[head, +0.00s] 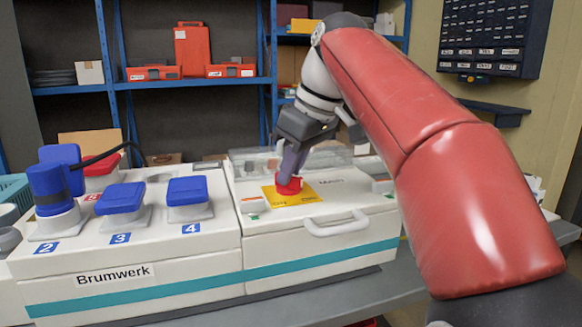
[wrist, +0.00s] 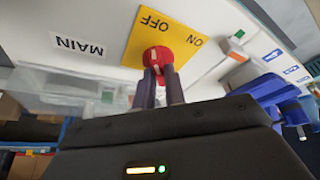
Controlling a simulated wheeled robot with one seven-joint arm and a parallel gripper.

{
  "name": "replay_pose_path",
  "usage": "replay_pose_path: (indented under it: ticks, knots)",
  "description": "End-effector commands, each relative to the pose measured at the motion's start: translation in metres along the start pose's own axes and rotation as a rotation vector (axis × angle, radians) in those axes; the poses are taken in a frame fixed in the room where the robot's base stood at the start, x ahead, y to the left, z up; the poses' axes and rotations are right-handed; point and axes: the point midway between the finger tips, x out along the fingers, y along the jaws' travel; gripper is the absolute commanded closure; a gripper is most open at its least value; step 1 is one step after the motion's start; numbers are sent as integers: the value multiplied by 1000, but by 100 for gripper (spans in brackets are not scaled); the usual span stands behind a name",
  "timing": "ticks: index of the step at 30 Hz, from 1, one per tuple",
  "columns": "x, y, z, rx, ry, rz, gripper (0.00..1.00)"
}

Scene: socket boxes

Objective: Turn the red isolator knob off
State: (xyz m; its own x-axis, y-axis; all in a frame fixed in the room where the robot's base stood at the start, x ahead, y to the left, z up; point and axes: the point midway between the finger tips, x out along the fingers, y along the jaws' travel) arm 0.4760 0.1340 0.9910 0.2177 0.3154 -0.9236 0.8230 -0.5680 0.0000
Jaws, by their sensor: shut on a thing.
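The red isolator knob (head: 289,188) sits on a yellow plate (head: 312,192) on top of the right-hand white box. My gripper (head: 291,172) reaches down from above with its fingers shut on the knob. In the wrist view the knob (wrist: 157,57) lies between the tips of the two dark fingers (wrist: 160,80). The yellow plate (wrist: 143,40) there shows the words OFF and ON, with MAIN printed beside it. A pale mark shows on the knob, but I cannot tell clearly which word it points to.
A white handle (head: 337,226) stands on the right box's front edge. The left Brumwerk box (head: 180,255) carries blue socket covers (head: 121,197) and a blue plug (head: 50,188) with a black cable. A clear cover (head: 325,158) lies behind the knob. Blue shelves (head: 190,82) stand behind.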

Motion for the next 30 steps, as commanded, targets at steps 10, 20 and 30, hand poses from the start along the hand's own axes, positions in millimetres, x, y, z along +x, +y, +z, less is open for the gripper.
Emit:
replay_pose_path:
  ticks: [10, 20, 30]
  knots:
    - [0, 1, 0, -97, 0, -39, 100]
    - [0, 1, 0, -108, 0, -44, 100]
    - [0, 1, 0, -106, 0, -44, 66]
